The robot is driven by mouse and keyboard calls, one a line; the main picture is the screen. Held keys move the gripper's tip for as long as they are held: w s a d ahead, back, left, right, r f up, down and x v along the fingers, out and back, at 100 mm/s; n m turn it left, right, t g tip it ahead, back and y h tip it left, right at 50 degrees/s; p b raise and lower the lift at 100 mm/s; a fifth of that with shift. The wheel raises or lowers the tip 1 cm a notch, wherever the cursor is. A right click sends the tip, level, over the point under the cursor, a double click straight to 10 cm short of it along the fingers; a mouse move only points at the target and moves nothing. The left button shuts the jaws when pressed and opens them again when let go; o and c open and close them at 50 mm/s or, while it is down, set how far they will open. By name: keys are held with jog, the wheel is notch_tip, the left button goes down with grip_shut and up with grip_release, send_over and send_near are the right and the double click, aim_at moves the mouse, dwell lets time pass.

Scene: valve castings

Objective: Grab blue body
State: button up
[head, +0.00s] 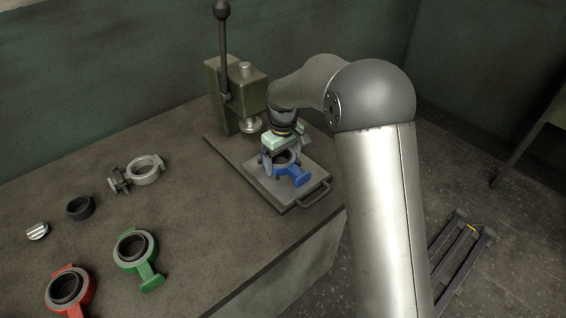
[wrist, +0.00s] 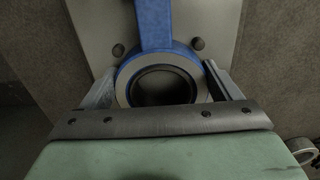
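The blue body (head: 298,176) is a ring with a flat grey face and a blue arm, resting on a metal plate (head: 258,190) under my gripper. In the wrist view the blue body (wrist: 155,40) has its round opening close to the gripper's palm and its arm pointing away. My gripper (head: 283,155) is low over the ring. In the wrist view its two fingers (wrist: 160,85) flank the ring left and right, very close to its sides. I cannot tell whether they press on it. The near part of the ring is hidden by the palm.
A press (head: 236,92) with a tall lever stands just behind the plate. The plate has a handle (head: 314,194) near the bench edge. A green body (head: 134,250), a red body (head: 68,288), a grey ring part (head: 145,170), a black ring (head: 80,208) and a silver cap (head: 37,231) lie to the left.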

jog(key=shift+w+r, duration=0.1)
jog(key=shift+r, duration=0.05)
jog(key=shift+c, duration=0.5)
jog(key=shift+r, duration=0.15)
